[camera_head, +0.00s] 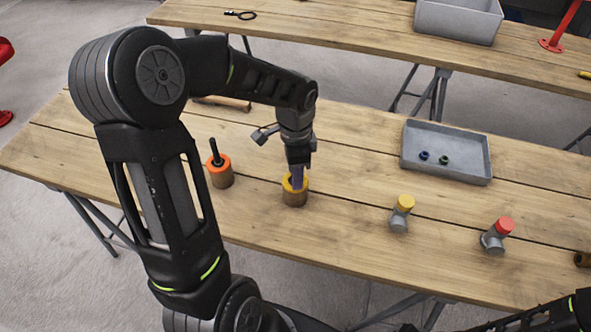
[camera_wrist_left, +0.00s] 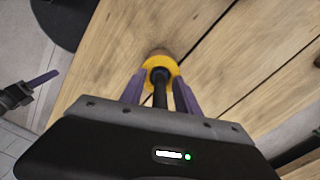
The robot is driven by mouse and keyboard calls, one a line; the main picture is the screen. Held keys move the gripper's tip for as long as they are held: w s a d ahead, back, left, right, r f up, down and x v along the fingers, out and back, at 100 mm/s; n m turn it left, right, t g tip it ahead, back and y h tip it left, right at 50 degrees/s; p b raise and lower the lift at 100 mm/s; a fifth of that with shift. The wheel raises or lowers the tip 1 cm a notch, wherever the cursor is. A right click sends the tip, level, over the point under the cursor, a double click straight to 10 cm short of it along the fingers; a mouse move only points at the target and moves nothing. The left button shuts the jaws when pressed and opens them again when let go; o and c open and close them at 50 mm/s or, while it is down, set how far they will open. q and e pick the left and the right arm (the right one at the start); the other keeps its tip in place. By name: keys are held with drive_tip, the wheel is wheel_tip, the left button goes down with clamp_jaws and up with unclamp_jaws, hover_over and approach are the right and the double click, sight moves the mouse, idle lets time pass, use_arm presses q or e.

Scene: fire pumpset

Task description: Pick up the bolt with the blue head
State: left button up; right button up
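A small blue piece (camera_head: 424,155) lies in the grey tray in the head view; it is too small to tell whether it is the bolt with the blue head. My left gripper (camera_head: 296,178) points down over a yellow-topped holder (camera_head: 295,196). In the left wrist view its purple fingers (camera_wrist_left: 160,90) stand on either side of a dark upright shaft (camera_wrist_left: 160,95), with visible gaps. A bluish ring shows at the shaft's base inside the holder's yellow ring (camera_wrist_left: 174,69). What looks like my right gripper (camera_wrist_left: 38,87) shows one purple finger at the left edge.
A green piece (camera_head: 444,160) lies beside the blue one in the tray (camera_head: 480,180). An orange-topped holder (camera_head: 220,178) with a black shaft stands left of my gripper. Bare wood lies between.

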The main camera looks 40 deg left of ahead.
idle(0.5)
use_arm(q)
clamp_jaws()
idle(0.6)
